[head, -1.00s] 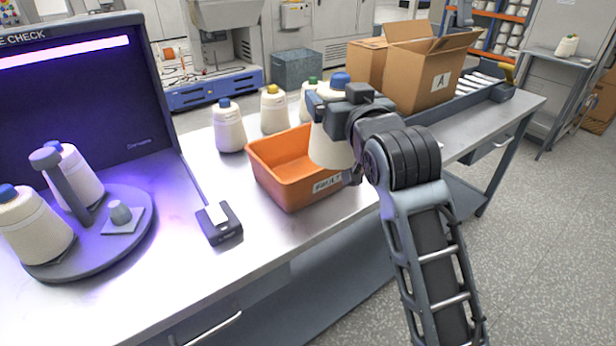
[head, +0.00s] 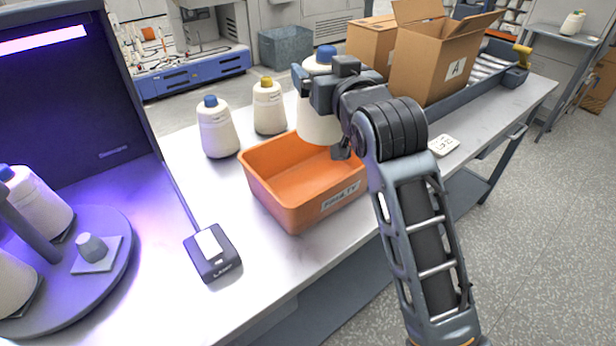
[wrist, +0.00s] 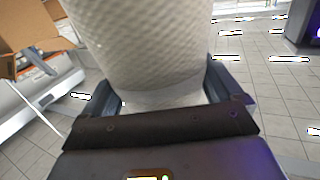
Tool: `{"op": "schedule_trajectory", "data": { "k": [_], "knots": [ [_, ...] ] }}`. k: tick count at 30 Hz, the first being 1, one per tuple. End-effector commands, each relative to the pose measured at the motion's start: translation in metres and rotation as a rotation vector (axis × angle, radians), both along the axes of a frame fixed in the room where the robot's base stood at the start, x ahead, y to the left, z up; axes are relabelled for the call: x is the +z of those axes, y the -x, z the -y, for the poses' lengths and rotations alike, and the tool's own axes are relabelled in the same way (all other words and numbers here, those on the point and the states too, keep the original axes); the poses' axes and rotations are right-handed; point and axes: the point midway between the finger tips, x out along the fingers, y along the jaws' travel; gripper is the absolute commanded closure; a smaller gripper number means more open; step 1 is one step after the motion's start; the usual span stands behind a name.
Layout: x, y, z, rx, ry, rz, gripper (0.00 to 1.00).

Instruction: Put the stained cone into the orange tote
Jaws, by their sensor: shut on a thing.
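My gripper (head: 322,88) is shut on a white cone (head: 316,122) with a blue tip and holds it upright. The cone's woven side also fills the upper middle of the wrist view (wrist: 145,45), between the two fingers. I see no stain on the sides that show. The orange tote (head: 290,205) stands on the bench. In the head view the cone's lower end overlaps the tote's back right rim. Whether it is over the tote or behind it, I cannot tell. The tote's visible inside looks empty.
A blue-tipped cone (head: 217,130) and a yellow-tipped cone (head: 269,107) stand behind the tote. A small dark device (head: 212,255) lies left of it. A round turntable (head: 100,285) with cones is at far left. An open cardboard box (head: 435,70) stands at back right.

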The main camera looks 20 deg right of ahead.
Motion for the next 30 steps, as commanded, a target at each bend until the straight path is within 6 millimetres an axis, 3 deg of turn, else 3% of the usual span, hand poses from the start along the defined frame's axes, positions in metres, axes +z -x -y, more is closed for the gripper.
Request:
{"op": "schedule_trajectory", "data": {
  "k": [2, 16, 22, 30],
  "knots": [
    [0.001, 0.0, 0.0, 0.0, 0.0, 0.002, 0.74],
    [-0.061, 0.0, 0.0, 0.0, 0.0, 0.0, 0.74],
    [-0.079, 0.0, 0.0, 0.0, 0.0, -0.001, 0.74],
    [-0.123, 0.0, 0.0, 0.0, 0.0, -0.002, 0.74]
  ]
}}
